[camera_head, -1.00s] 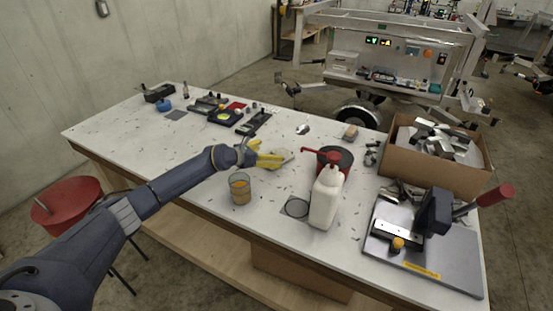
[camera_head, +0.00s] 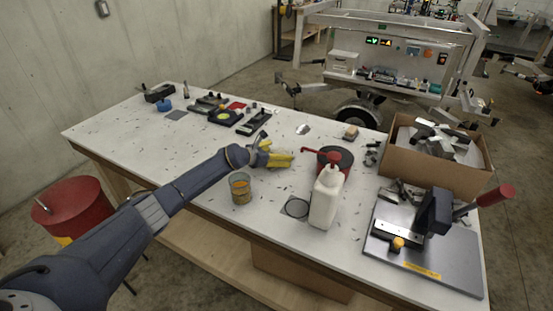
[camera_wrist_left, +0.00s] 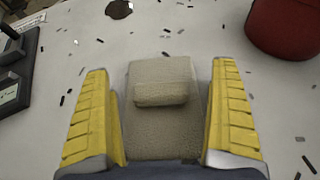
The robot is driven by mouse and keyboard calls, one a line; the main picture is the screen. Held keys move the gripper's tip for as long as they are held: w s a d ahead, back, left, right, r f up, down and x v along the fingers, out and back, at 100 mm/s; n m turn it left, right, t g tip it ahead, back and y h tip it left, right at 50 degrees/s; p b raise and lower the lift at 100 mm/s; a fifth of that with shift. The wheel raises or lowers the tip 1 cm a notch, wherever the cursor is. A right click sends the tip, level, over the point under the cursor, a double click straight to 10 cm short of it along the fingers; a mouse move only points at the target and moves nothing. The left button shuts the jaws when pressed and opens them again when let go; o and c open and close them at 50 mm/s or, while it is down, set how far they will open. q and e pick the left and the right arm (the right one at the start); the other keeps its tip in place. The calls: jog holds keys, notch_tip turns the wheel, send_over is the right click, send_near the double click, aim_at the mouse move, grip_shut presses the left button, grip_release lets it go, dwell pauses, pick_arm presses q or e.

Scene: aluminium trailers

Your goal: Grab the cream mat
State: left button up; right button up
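The cream mat (camera_wrist_left: 163,128) lies on the white table in the left wrist view. It looks folded, with a thick roll or fold on top toward its far end. My left gripper (camera_wrist_left: 163,110) is open, with one yellow finger on each side of the mat. The gaps beside the mat are narrow, and I cannot tell whether the fingers touch it. In the head view my left gripper (camera_head: 281,158) is low over the table and hides most or all of the mat. My right gripper is in neither view.
A glass jar (camera_head: 240,188) stands just in front of my left arm. A white pump bottle (camera_head: 325,203) and a red-and-black round item (camera_head: 341,157) stand to the right. Farther right are a cardboard box (camera_head: 440,175) and a grey plate (camera_head: 440,262) with tools. Dark scraps litter the table.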

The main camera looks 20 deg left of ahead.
pick_arm(q)
jog(key=c, duration=0.9)
jog(key=shift+r, duration=0.1)
